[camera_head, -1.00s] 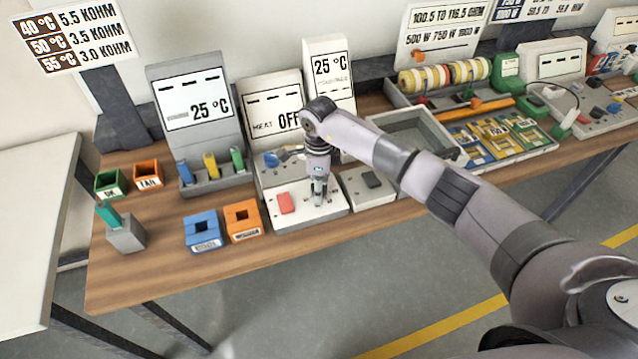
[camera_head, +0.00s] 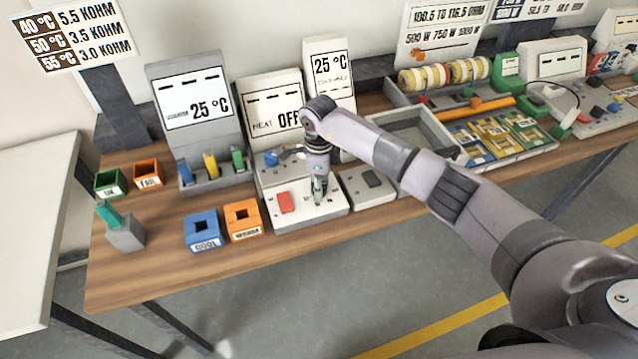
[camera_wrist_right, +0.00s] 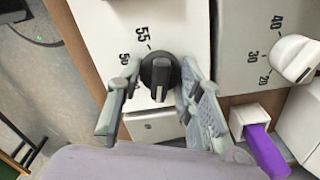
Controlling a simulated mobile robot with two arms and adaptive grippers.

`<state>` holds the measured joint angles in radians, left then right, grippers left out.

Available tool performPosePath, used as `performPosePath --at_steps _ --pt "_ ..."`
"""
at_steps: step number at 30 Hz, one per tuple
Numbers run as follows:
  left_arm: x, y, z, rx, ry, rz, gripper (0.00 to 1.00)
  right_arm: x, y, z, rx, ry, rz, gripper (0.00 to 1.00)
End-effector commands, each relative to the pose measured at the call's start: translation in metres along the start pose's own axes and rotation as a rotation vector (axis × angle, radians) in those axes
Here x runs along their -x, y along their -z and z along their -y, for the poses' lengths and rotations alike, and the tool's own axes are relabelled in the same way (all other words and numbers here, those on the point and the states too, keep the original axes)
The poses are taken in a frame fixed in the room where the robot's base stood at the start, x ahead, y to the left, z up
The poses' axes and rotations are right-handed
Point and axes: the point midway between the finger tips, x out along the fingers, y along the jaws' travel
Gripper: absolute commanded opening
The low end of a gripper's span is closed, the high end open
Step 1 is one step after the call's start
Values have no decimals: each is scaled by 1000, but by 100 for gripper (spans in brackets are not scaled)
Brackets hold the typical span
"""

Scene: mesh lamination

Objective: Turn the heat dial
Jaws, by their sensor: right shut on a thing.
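A black dial (camera_wrist_right: 158,77) with a raised grip bar shows in the right wrist view, on a light panel marked 50 and 55. My right gripper (camera_wrist_right: 158,84) has a finger on each side of it and is shut on it. In the head view my right gripper (camera_head: 317,193) points down onto the white heat unit (camera_head: 295,218), and its fingers hide the dial there. The unit's upright display (camera_head: 276,112) reads HEAT OFF. My left gripper is not in view.
A red button (camera_head: 283,202) lies just left of the gripper. A blue bin (camera_head: 201,237) and an orange bin (camera_head: 243,222) stand further left. A grey unit with a dark switch (camera_head: 371,180) is close on the right. A grey tray (camera_head: 420,135) lies beyond it.

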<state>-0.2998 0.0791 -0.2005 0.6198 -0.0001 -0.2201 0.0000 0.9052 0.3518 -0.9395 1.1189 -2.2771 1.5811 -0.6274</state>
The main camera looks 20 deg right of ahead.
Motion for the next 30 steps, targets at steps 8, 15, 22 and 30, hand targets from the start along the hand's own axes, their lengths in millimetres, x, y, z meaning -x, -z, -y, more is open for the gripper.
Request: performPosePath --at_steps 8,15,22,30 --pt "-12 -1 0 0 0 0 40 -2 1 1 -148 4 0 6" --pt "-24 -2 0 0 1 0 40 -2 0 1 -357 4 1 6" --pt "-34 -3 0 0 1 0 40 -1 0 1 -556 4 1 6" --pt "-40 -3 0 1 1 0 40 0 0 1 -736 3 1 6"
